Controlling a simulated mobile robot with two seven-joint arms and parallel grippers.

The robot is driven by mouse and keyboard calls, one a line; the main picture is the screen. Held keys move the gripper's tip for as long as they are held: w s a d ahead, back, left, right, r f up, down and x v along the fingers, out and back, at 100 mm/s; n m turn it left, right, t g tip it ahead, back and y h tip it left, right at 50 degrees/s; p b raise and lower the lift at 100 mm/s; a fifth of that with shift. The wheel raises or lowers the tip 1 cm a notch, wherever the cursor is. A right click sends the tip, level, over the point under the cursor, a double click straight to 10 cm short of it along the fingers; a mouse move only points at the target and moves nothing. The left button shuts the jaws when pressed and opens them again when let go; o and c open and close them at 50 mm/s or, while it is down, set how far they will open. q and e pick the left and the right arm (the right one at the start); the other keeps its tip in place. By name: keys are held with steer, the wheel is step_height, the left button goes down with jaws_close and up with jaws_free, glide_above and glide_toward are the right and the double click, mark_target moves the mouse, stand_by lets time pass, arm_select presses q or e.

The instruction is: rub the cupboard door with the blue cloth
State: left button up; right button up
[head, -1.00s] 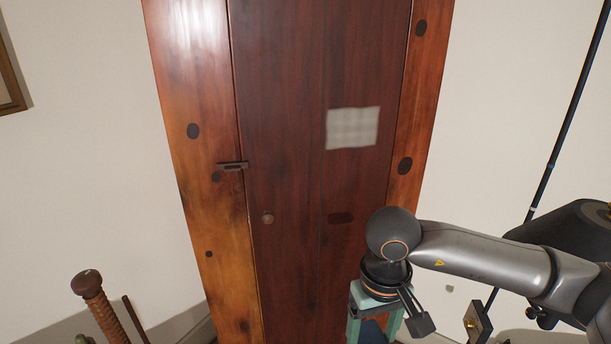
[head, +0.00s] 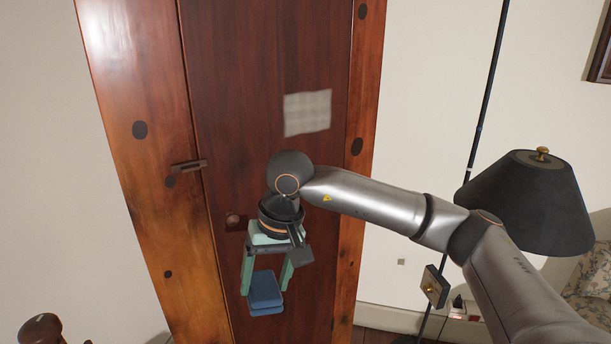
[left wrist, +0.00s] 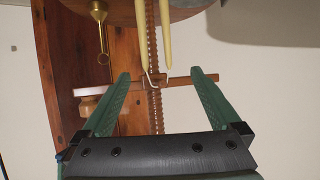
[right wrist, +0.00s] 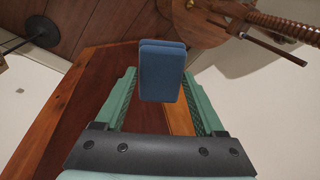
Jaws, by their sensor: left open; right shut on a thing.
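The cupboard door (head: 240,60) is dark red wood in a lighter orange frame, with a pale greyish patch (head: 307,112) on its upper part. My right gripper (head: 266,284) hangs pointing down in front of the lower door, shut on the folded blue cloth (head: 265,293). In the right wrist view the cloth (right wrist: 162,70) sits between the fingertips. I cannot tell whether it touches the door. My left gripper (left wrist: 161,74) is open, seen only in its wrist view, with a thin wooden bar and a pale hook in sight between its fingers.
A small knob (head: 233,221) and a latch (head: 189,165) are on the cupboard's left side. A black lampshade (head: 530,200) and thin dark pole stand at right, near a floral seat (head: 592,275). A twisted wooden post (left wrist: 156,100) is near my left gripper.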

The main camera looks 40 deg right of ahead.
arm_select(q)
steer(key=w+d+r+m+t+h+b, duration=0.2)
steer(key=w+r+t+h+b, duration=0.25)
steer(key=b, duration=0.75)
arm_select(e)
steer(key=w+d+r+m+t+y, duration=0.1)
steer(key=w+d+r+m+t, duration=0.25)
steer(key=w, duration=0.25)
steer(key=w+d+r+m+t, duration=0.2)
steer(key=w+m+t, duration=0.1)
steer(key=w+t, duration=0.25)
steer(key=d+r+m+t+h+b, duration=0.45)
steer(key=d+r+t+b, duration=0.25)
steer(key=d+r+b, duration=0.55)
arm_select(q)
steer(key=s+d+r+m+t+h+p, duration=0.1)
steer(key=s+r+m+t+h, duration=0.4)
steer(key=r, duration=0.5)
steer(key=shift+s+d+m+h+p, duration=0.3)
steer(key=shift+s+m+h+p, duration=0.35)
steer(key=shift+s+m+h, duration=0.6)
arm_select(e)
steer(key=w, duration=0.6)
arm_select(q)
steer(key=shift+r+p, duration=1)
arm_select(e)
steer(key=shift+w+d, duration=0.15)
steer(key=shift+w, duration=0.85)
